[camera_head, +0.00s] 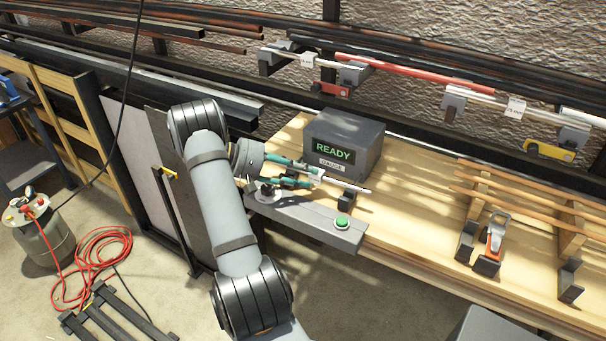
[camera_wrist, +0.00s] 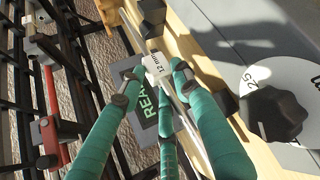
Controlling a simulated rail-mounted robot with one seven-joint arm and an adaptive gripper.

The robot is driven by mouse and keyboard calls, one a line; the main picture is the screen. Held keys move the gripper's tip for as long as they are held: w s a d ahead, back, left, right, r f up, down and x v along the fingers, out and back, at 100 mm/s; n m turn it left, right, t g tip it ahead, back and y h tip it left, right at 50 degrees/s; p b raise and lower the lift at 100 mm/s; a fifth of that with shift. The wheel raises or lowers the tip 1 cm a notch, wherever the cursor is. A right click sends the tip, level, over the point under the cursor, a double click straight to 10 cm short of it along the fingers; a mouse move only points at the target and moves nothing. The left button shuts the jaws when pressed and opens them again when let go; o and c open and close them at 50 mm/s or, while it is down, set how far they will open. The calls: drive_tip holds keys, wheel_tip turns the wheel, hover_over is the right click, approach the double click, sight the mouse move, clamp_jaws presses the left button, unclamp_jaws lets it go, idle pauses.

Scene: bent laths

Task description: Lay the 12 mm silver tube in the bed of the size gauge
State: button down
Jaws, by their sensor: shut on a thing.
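My gripper (camera_head: 300,173) has teal fingers and is shut on the silver tube (camera_head: 356,187), just in front of the size gauge. In the wrist view the fingertips (camera_wrist: 153,78) close on the tube (camera_wrist: 129,22) beside its white "12 mm" tag (camera_wrist: 149,62). The size gauge (camera_head: 366,148) is a grey box with a green "READY" display. A dark support block (camera_head: 346,202) stands in front of it, and the tube's free end passes over or into this block. I cannot tell whether the tube touches it. My gripper hides the other end of the bed.
A grey ledge with a green button (camera_head: 342,222) runs along the bench front. A black knob (camera_wrist: 272,113) on a white dial shows in the wrist view. A red tube (camera_head: 400,70) lies on the wall rack. An orange-handled clamp (camera_head: 495,235) stands to the right.

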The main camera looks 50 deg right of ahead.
drive_tip(key=shift+f, duration=0.35)
drive_tip(key=shift+f+b, duration=0.35)
drive_tip(key=shift+f, duration=0.2)
drive_tip(key=shift+f, duration=0.1)
drive_tip(key=c, duration=1.2)
unclamp_jaws()
